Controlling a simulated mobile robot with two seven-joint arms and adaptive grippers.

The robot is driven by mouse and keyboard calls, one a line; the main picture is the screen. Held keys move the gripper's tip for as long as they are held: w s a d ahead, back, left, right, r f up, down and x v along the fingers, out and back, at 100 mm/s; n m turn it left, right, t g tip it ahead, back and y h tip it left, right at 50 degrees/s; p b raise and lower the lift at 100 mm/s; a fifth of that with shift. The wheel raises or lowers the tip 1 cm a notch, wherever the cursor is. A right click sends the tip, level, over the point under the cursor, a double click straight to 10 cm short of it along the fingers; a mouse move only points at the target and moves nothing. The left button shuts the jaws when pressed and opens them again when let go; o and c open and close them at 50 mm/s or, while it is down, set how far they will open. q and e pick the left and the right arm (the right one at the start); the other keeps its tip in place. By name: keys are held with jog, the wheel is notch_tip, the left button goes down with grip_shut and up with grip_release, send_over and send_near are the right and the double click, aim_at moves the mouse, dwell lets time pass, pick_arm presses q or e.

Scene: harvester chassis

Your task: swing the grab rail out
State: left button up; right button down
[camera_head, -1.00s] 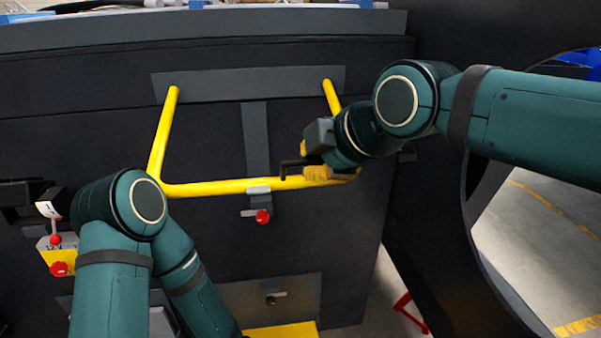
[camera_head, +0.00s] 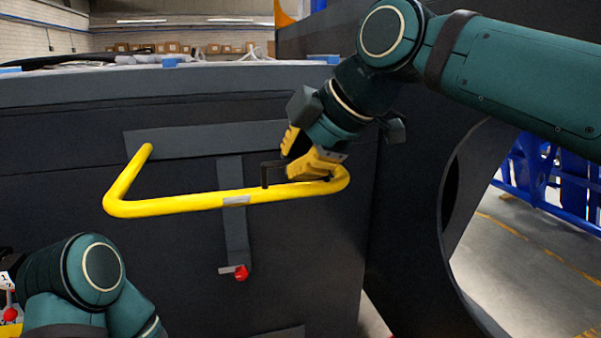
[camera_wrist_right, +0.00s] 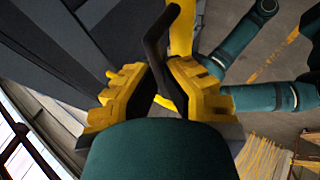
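The yellow grab rail (camera_head: 180,206) is a U-shaped bar in front of the dark chassis panel. Its crossbar stands out from the panel, below the grey mounting plate (camera_head: 190,140). A black angled handle (camera_head: 265,175) rises from the crossbar near its right end. My right gripper (camera_head: 300,158), with yellow fingers, is at this handle. The rail's right mount is hidden behind my right gripper and arm. My left gripper is out of view.
A red knob (camera_head: 241,272) sits on the panel below the rail, by a vertical grey strip (camera_head: 232,222). A dark wall with a round opening stands at right. My left arm is at the lower left, apart from the rail.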

jog(key=shift+w+r, duration=0.15)
jog(key=shift+r, duration=0.25)
jog(key=c, duration=1.2)
grip_release()
jog(key=shift+o, duration=0.7)
jog(key=shift+w+a+f, duration=0.15)
jog(key=shift+w+a, duration=0.05)
jog(key=shift+w, duration=0.05)
jog(key=shift+s+d+r, duration=0.25)
jog(key=v, duration=1.1)
jog(key=shift+r, duration=0.25)
jog(key=shift+w, duration=0.1)
